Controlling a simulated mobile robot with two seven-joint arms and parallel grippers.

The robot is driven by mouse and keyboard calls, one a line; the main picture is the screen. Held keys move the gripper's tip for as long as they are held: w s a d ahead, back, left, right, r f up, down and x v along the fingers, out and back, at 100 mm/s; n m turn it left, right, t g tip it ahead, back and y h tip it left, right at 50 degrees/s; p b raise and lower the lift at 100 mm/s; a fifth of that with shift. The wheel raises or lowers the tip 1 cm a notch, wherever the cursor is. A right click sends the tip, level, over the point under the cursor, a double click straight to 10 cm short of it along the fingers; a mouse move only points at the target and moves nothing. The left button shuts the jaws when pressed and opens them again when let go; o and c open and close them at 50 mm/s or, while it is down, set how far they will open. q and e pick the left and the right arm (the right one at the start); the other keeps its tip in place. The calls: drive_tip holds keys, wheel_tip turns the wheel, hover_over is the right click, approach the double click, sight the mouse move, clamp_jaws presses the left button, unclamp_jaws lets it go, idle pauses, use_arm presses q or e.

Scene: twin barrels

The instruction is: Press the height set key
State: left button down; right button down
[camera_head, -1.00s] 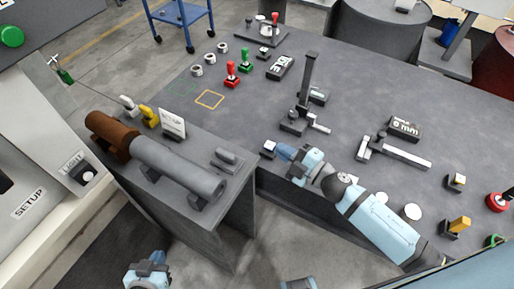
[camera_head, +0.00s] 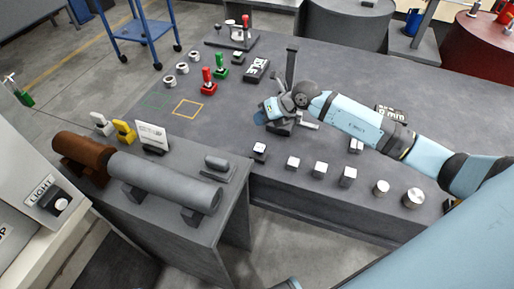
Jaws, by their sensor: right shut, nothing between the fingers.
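A dark height gauge with an upright post (camera_head: 291,66) stands on the grey bench. My right gripper (camera_head: 261,117) is shut and empty, low in front of the gauge's post and over its base. The wrist and fingers cover most of the gauge's lower part, so its small display and any set key there are hidden. I cannot tell whether the fingertips touch the gauge. My left gripper does not show.
A row of small white-topped blocks (camera_head: 293,163) and round pieces (camera_head: 414,197) lines the bench's front edge. My right forearm partly covers a "mm" display (camera_head: 391,113). Red (camera_head: 207,82) and green (camera_head: 221,68) handled pieces stand left. A long cylinder (camera_head: 165,180) lies on the nearer stand.

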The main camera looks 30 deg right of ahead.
sight(260, 146)
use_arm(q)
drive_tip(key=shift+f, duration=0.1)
use_arm(e)
drive_tip(key=shift+f, duration=0.15)
